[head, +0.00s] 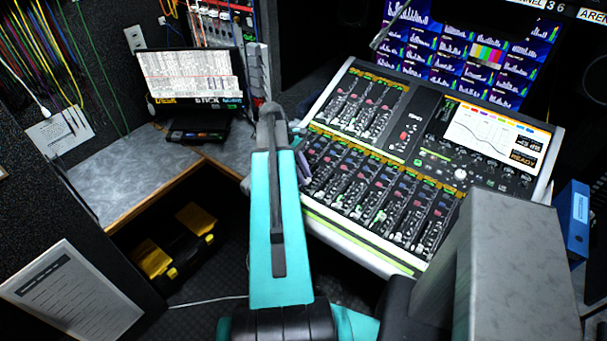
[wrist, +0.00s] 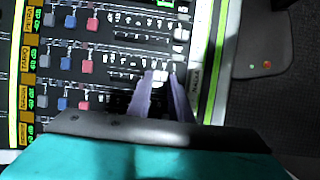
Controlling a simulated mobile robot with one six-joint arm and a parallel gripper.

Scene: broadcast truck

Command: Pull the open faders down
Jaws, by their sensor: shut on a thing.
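The mixing console (head: 330,226) has two banks of channel strips with faders, and its lower bank lies right of my gripper (head: 303,168). In the wrist view, the two purple fingers of my gripper (wrist: 161,82) reach down to the strips. They are shut on a pale fader cap (wrist: 160,76), which shows between the fingertips. Two other pale caps, one fader cap (wrist: 181,34) and another at the top (wrist: 183,8), sit close to the console's front edge. In the head view my arm hides the leftmost strips, and the single cap positions are too small to read.
Red and blue buttons (wrist: 88,67) line the strips. The console screen (head: 490,135) is at the right. A laptop (head: 190,80) stands on the left desk. A grey block-shaped surface (head: 525,260) rises at the front right, beside a blue binder (head: 573,222).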

